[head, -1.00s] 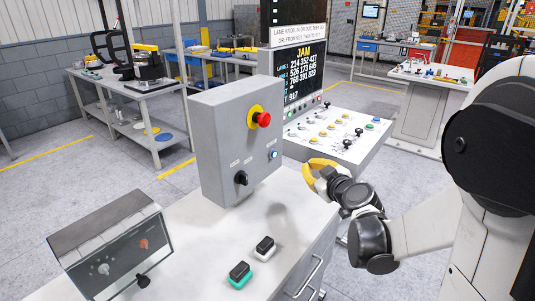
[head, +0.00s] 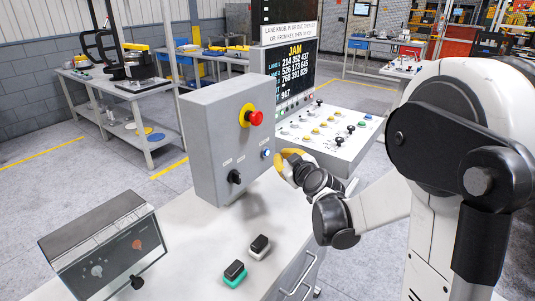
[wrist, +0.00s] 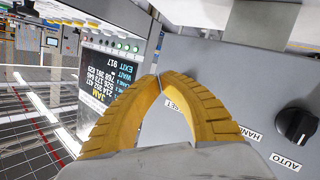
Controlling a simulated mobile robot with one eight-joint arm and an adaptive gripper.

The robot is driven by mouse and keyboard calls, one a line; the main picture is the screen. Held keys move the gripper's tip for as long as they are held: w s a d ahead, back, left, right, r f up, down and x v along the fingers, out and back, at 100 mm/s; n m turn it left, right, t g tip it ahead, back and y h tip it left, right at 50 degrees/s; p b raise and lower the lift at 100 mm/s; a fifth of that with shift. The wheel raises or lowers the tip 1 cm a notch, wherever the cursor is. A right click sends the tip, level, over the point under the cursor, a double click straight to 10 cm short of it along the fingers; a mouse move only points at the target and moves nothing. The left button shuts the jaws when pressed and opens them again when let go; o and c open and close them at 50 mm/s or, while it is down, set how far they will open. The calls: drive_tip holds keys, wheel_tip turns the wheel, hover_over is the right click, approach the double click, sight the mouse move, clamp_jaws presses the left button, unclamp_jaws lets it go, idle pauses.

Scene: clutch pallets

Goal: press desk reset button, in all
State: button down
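The grey control box (head: 215,140) stands on the desk, with a small blue button (head: 266,153) low on the right of its face. In the wrist view a label reading "...SET" (wrist: 176,105) shows partly behind my right finger, and the button itself is hidden there. My gripper (head: 285,153) has yellow fingers, shut and empty, with the tips together in the wrist view (wrist: 159,77). The tips are just right of the blue button in the head view, close to it. I cannot tell whether they touch.
The box also carries a red emergency stop (head: 255,117) and a black selector knob (head: 235,176). Two small switches, one green-based (head: 235,272) and one white-based (head: 259,246), are on the desk (head: 190,245). A JAM screen (head: 297,70) and button console (head: 330,130) stand behind.

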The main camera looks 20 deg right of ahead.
drive_tip(key=shift+w+a, duration=0.4)
drive_tip(key=shift+w, duration=0.15)
idle(1.1)
drive_tip(key=shift+w+a, duration=0.3)
drive_tip(key=shift+w, duration=0.05)
drive_tip(key=shift+w+a, duration=0.25)
drive_tip(key=shift+w, duration=0.15)
idle(0.8)
drive_tip(key=shift+s+d, duration=0.5)
drive_tip(key=shift+s, duration=0.25)
drive_tip(key=s+d, duration=0.1)
drive_tip(key=s, duration=0.1)
drive_tip(key=s+d, duration=0.2)
idle(0.6)
